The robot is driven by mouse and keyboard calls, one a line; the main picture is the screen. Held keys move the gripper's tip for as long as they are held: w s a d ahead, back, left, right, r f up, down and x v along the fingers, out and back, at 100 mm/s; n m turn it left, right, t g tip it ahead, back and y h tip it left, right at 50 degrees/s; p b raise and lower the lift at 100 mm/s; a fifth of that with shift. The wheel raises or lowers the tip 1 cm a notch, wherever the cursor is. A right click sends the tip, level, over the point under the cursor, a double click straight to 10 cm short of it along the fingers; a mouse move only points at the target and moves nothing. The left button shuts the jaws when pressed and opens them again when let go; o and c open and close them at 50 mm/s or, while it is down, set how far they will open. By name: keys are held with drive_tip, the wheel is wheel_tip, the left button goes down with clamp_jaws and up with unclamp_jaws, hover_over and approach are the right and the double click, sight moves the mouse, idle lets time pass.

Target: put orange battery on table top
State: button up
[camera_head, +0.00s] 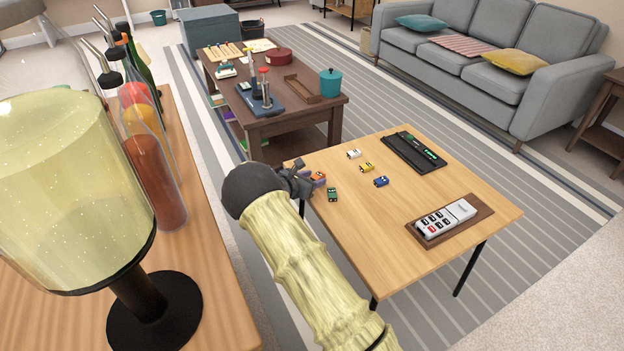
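The small orange battery (319,178) is at the far left corner of the light wooden table (460,215), right at the fingertips of my gripper (307,181). My gripper reaches in from the left over that corner. The fingers are small and partly hidden, so I cannot tell whether they are closed on the battery or only beside it. I also cannot tell whether the battery touches the table top. A green battery (332,194), a white one (354,154), a yellow one (366,167) and a blue one (381,181) lie apart on the table.
A black tray (402,152) and a remote (445,219) on a brown board (483,212) are on the table. The near middle is bare. A dark coffee table (290,122) stands behind. A counter (215,285) with bottles and a lamp-like dispenser (75,190) is left.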

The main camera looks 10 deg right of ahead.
drive_tip(key=shift+a+r, duration=0.1)
drive_tip(key=shift+r, duration=0.05)
drive_tip(key=p+v, duration=0.1)
drive_tip(key=v, duration=0.6)
drive_tip(key=shift+s+p, duration=0.2)
drive_tip(key=shift+p, duration=0.15)
drive_tip(key=shift+a, duration=0.1)
